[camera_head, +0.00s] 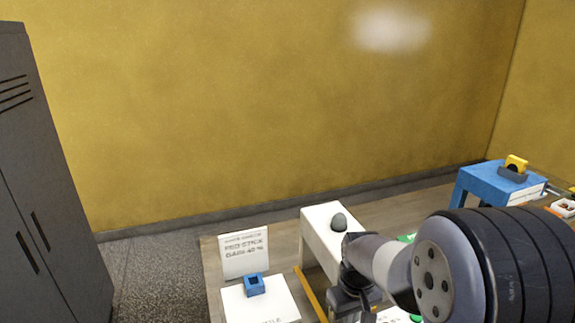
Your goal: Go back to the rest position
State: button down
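My arm reaches in from the lower right, over the wooden table (213,272). Its end, with my gripper (347,308), is low in the picture, just in front of the white block-shaped stand (322,222). The fingertips are not clearly visible, so I cannot tell whether they are open or shut, or whether they hold anything. A dark grey-green rounded object (339,222) sits on top of the white stand, close behind my arm.
A printed sign (244,258) stands at the table's left, behind a blue hollow block (254,285) on a white plate (236,305). A blue stand (487,181) bearing a yellow device (516,163) is at right. Grey lockers (45,190) stand at left; bare floor (150,265) lies between.

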notch_tip(320, 180, down, 4)
jog(key=b, duration=0.3)
jog(key=shift+f, duration=0.25)
jog(key=shift+r, duration=0.15)
jog(key=shift+r+p, duration=0.15)
jog(key=shift+p, duration=0.15)
